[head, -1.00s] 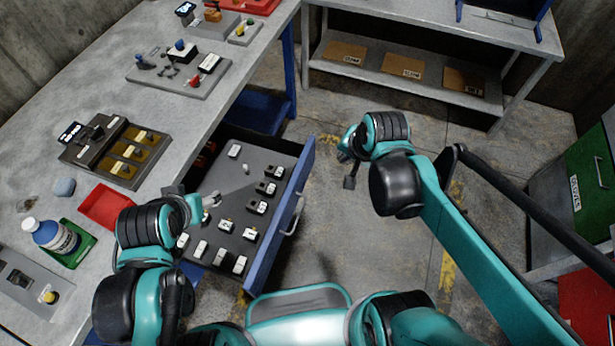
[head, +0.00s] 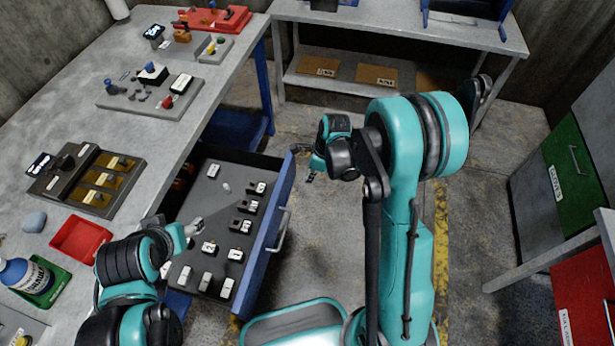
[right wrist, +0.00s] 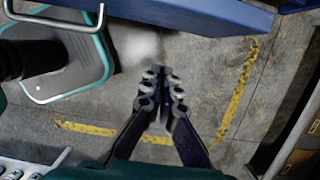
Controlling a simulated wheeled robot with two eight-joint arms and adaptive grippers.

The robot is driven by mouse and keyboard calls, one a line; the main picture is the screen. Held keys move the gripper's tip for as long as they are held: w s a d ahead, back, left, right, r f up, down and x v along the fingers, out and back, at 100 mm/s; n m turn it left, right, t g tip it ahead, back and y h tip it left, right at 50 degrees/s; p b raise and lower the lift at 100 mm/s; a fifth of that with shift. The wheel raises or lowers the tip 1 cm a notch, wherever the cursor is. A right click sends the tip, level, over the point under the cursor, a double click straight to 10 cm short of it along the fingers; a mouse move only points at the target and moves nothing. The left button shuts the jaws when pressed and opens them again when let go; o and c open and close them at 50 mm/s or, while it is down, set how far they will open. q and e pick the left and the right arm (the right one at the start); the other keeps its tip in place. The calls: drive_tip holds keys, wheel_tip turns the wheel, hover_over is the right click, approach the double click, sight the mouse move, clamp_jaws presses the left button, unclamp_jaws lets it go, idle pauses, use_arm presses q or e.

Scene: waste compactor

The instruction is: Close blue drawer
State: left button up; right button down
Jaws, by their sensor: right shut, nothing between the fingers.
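The blue drawer (head: 265,250) is pulled out from under the grey workbench. Its blue front carries a silver handle (head: 283,232), and several small black and white blocks lie inside it. My right gripper (head: 311,176) is to the right of the drawer front's far end, apart from it. In the right wrist view its fingers (right wrist: 161,80) are together and empty over the floor. The blue drawer front (right wrist: 215,12) and handle (right wrist: 60,18) show along that view's top edge. My left gripper (head: 192,229) is over the drawer's left part; its finger opening is unclear.
The workbench (head: 60,130) holds a red tray (head: 80,238), a green tray (head: 48,290) with a bottle, and several fixtures. Green (head: 572,165) and red (head: 590,300) drawers stand at the right.

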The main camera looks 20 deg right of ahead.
drive_tip(key=w+a+f+b, duration=0.3)
drive_tip(key=a+f, duration=0.2)
drive_tip(key=f, duration=0.1)
drive_tip(key=shift+f, duration=0.35)
